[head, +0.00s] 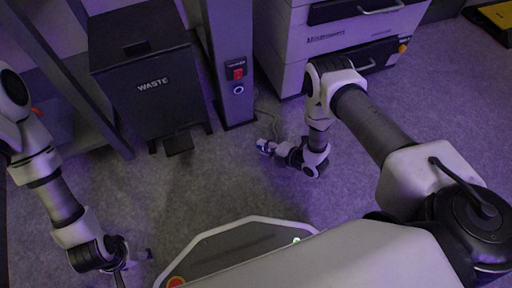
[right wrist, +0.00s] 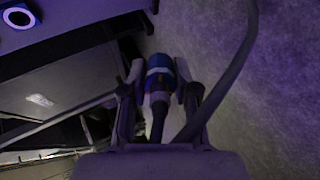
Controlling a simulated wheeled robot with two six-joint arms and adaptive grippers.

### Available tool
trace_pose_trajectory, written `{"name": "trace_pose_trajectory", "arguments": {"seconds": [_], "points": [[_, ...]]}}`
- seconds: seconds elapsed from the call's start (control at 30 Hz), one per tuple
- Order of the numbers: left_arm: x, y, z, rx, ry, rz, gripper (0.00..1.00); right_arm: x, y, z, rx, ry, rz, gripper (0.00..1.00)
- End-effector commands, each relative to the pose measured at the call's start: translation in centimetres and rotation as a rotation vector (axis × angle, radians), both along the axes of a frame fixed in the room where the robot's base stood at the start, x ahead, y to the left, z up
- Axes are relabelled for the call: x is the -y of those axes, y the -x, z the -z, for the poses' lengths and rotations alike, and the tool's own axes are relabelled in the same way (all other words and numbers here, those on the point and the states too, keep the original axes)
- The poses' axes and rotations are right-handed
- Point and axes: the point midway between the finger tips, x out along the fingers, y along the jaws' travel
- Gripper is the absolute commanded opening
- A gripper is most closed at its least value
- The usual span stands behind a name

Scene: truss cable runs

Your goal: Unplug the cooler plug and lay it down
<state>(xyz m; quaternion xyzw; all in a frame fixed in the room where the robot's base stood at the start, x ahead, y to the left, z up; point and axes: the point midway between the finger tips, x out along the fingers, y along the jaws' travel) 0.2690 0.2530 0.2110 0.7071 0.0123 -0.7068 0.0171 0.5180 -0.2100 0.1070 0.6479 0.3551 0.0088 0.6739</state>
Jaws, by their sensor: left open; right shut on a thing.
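My right gripper (head: 274,149) is low over the floor, in front of the dark post. It is shut on the cooler plug (right wrist: 159,80), which has a blue band and a dark tail and lies between the two fingers in the right wrist view. The plug is apart from the round socket (head: 239,90) on the post, which shows as an empty ring in the right wrist view (right wrist: 18,16). A grey cable (right wrist: 240,65) loops past the right finger. I cannot tell whether the plug touches the floor. My left gripper (head: 133,265) is open and empty at the lower left.
A white drawer cabinet (head: 290,50) stands to the right. The grey floor (head: 215,190) between my arms is clear.

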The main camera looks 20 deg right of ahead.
Motion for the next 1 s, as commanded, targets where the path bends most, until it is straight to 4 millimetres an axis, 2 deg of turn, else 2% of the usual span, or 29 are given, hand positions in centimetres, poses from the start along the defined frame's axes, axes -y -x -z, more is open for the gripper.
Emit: {"name": "trace_pose_trajectory", "arguments": {"seconds": [0.27, 0.73, 1.0], "points": [[0.0, -0.1, 1.1, 0.002, 0.0, -0.001, 0.69, 0.0, -0.1, 1.1, 0.014, 0.053, 0.001, 0.0], [-0.1, -0.5, 6.5, 0.014, -0.003, -0.008, 0.69, 0.0, -0.1, 6.3, 0.015, 0.051, 0.002, 0.0], [-0.2, -0.8, 7.2, 0.021, -0.004, -0.005, 0.69, 0.0, -0.1, 7.0, 0.015, 0.051, 0.002, 0.0]]}}
